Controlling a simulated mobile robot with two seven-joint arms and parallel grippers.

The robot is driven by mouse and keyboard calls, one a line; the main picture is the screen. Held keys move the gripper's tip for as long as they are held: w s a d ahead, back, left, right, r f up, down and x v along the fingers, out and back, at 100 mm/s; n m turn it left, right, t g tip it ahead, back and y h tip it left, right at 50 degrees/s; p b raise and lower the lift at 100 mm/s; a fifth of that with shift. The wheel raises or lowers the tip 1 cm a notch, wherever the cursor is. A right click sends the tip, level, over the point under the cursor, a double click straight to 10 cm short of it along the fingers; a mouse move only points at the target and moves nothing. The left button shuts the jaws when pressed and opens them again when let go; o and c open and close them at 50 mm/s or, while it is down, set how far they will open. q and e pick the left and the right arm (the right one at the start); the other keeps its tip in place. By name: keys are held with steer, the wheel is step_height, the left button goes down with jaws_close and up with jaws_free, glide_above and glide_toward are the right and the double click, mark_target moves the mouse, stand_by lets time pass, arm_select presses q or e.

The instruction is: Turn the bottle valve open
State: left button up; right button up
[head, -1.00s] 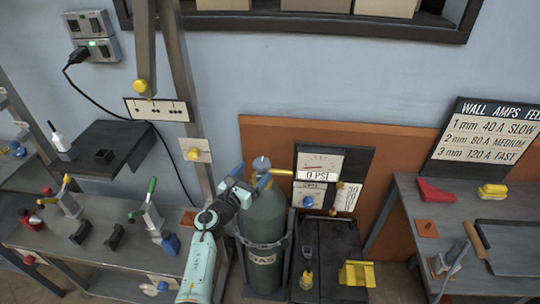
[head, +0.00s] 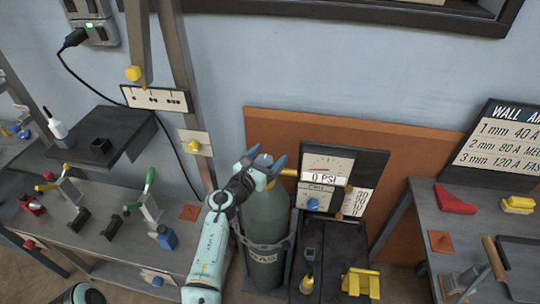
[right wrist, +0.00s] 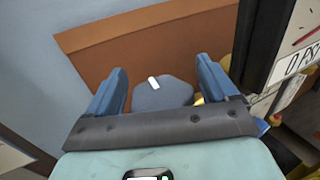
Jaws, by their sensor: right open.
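The grey gas bottle (head: 266,222) stands upright in a dark holder. Its valve, a blue-grey knob (right wrist: 163,97) with a white mark, sits on top; in the head view the valve (head: 264,160) is partly hidden by my gripper. My right gripper (head: 266,158) is open at the bottle's top. In the right wrist view its blue fingers (right wrist: 162,84) stand on either side of the knob, with a visible gap on each side. The gauge (head: 324,178) right of the bottle reads 0 PSI. My left gripper is not in view.
A yellow fitting (head: 289,172) runs from the bottle top toward the gauge board. A dark cart (head: 332,245) with a yellow block stands right of the bottle. A bench (head: 100,215) with clamps is on the left, and an upright post (head: 185,90) rises behind my arm.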

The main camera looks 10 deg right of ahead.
steer(key=c, duration=1)
steer(key=shift+o, duration=0.2)
steer(key=shift+s, duration=0.1)
